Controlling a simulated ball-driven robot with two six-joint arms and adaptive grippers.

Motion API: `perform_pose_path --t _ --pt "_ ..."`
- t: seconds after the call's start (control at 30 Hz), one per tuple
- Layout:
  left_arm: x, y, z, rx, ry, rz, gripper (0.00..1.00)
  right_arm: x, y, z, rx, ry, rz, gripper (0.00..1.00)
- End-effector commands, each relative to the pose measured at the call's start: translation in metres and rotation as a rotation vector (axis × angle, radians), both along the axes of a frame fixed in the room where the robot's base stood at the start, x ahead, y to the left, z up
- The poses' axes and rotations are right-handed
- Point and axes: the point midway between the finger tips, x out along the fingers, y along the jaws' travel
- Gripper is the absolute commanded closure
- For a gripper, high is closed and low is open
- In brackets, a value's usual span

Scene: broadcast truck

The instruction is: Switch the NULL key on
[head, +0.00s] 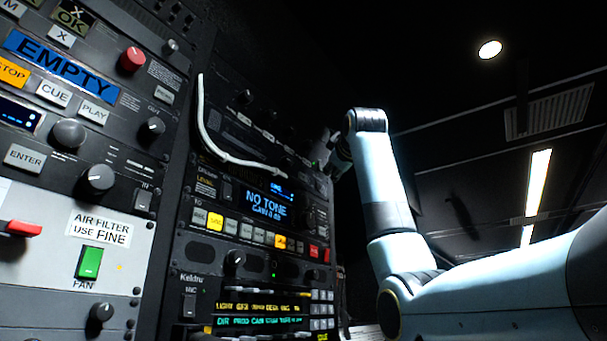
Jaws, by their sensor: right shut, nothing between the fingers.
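I cannot make out a key labelled NULL; much of the small lettering is too small or dark to read. A rack unit with a blue display reading NO TONE (267,204) has a row of small keys below it, including a yellow key (215,222) and red keys (314,251). A darker unit above it has a few pale keys (244,119). My right gripper (324,164) is shut and empty, at the right edge of the rack near the dark unit. Its fingertips are dim, and I cannot tell whether they touch anything. My left gripper is out of view.
A white cable (203,127) hangs across the upper rack unit. The left rack has knobs, a red knob (132,58), a blue EMPTY label (60,67) and a green FAN switch (89,262). Open dark space lies right of the rack, under ceiling lights (538,182).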

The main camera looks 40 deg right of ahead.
Motion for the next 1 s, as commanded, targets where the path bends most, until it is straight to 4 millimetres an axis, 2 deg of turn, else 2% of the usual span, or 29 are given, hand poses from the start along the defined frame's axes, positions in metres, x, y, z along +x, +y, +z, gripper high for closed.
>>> perform_pose_path --t 0.17,0.4,1.0 --pt "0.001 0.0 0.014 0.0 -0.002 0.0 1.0 0.025 0.008 0.002 0.0 0.003 0.002 1.0" --pt "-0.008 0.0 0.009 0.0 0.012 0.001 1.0 0.044 0.013 0.0 0.001 0.0 0.001 1.0" --pt "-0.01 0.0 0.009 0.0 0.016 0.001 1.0 0.048 0.014 0.0 0.0 -0.001 -0.001 1.0"
